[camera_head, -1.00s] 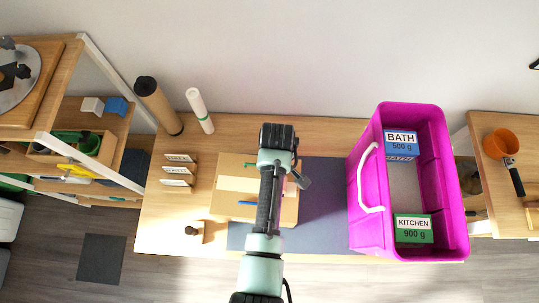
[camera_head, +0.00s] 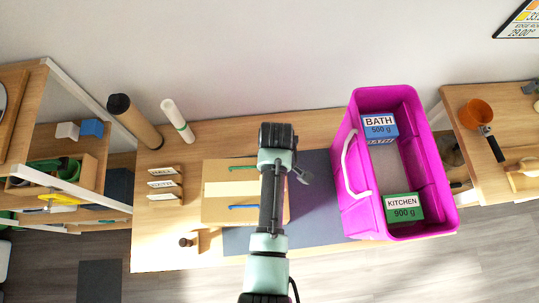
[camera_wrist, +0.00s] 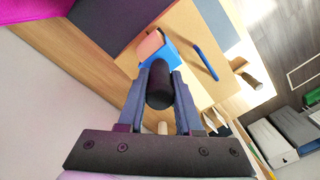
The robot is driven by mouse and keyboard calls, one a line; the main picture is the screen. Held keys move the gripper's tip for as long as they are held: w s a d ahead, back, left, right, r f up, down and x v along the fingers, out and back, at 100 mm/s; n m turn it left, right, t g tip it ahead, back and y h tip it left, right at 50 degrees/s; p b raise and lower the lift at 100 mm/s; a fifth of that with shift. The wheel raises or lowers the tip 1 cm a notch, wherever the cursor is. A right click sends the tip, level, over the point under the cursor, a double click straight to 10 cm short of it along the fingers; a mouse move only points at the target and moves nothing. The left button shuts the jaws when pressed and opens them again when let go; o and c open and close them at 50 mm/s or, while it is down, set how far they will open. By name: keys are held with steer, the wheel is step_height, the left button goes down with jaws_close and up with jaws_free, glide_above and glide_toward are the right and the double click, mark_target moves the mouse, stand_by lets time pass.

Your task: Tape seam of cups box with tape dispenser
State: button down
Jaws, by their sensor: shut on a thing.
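The cups box (camera_head: 215,209) is a tan carton on the table. A pale strip (camera_head: 228,189) runs across its top, between a green bar (camera_head: 240,168) and a blue bar (camera_head: 243,206). In the wrist view my gripper (camera_wrist: 161,85) is shut on the dark round handle of the tape dispenser (camera_wrist: 157,78), whose blue and pink part (camera_wrist: 153,46) shows beyond the fingers. The box top (camera_wrist: 182,25) and its blue bar (camera_wrist: 206,60) lie beyond it. I cannot tell whether the dispenser touches the box.
A magenta crate (camera_head: 352,216) with a BATH box (camera_head: 380,127) and a KITCHEN box (camera_head: 403,208) stands right of a dark mat (camera_head: 316,215). A brown roll (camera_head: 135,121), a white roll (camera_head: 177,121) and small labelled blocks (camera_head: 164,184) stand left.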

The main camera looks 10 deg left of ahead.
steer(key=shift+d, duration=0.1)
steer(key=shift+w+d, duration=0.2)
steer(key=shift+d, duration=0.7)
steer(key=shift+w+d, duration=0.15)
steer(key=shift+d, duration=0.75)
step_height(320, 180, up, 7)
stand_by(0.6)
